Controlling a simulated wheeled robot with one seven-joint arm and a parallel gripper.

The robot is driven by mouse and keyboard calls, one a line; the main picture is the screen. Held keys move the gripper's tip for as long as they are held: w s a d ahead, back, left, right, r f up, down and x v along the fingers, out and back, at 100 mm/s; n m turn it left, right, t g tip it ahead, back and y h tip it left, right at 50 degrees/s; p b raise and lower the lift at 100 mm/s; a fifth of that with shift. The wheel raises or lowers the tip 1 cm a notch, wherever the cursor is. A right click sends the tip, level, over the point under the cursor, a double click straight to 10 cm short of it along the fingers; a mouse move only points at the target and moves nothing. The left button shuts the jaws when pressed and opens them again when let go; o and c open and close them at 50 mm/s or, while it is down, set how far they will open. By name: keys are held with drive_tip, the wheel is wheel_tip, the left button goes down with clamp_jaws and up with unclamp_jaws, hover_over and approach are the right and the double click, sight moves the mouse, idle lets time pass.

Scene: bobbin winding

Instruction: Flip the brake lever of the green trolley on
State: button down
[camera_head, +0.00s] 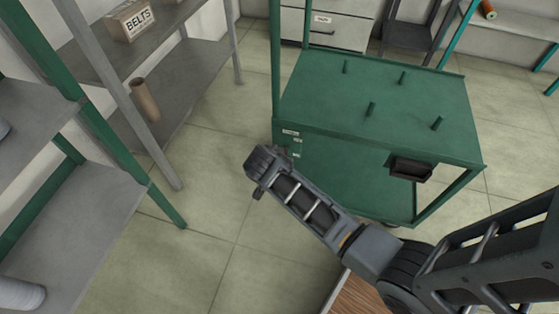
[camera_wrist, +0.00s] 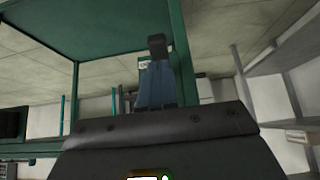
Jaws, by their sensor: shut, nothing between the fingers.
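The green trolley (camera_head: 330,110) stands at the centre right in the head view, with a tall post at its left corner. Small white labels (camera_head: 291,133) sit on its near left corner. My gripper (camera_head: 281,152) is at that corner, close beside the post. It is shut and empty. In the wrist view, the trolley's green frame (camera_wrist: 95,35) fills the upper left, and a green post (camera_wrist: 184,66) stands just right of the blue-grey shape before the camera. A small dark block (camera_wrist: 156,44) shows there; I cannot tell whether it is the brake lever. Contact is unclear.
A black bin (camera_head: 411,168) hangs on the trolley's near side, and several pegs (camera_head: 371,108) stand on its top. Grey shelving at left holds a BELTS box (camera_head: 129,20) and a brown tube (camera_head: 145,100). Floor between shelving and trolley is clear.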

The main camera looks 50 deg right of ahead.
drive_tip(key=shift+a+f+b, duration=0.1)
drive_tip(key=shift+f+b, duration=0.25)
drive_tip(key=shift+f, duration=0.25)
drive_tip(key=shift+f, duration=0.1)
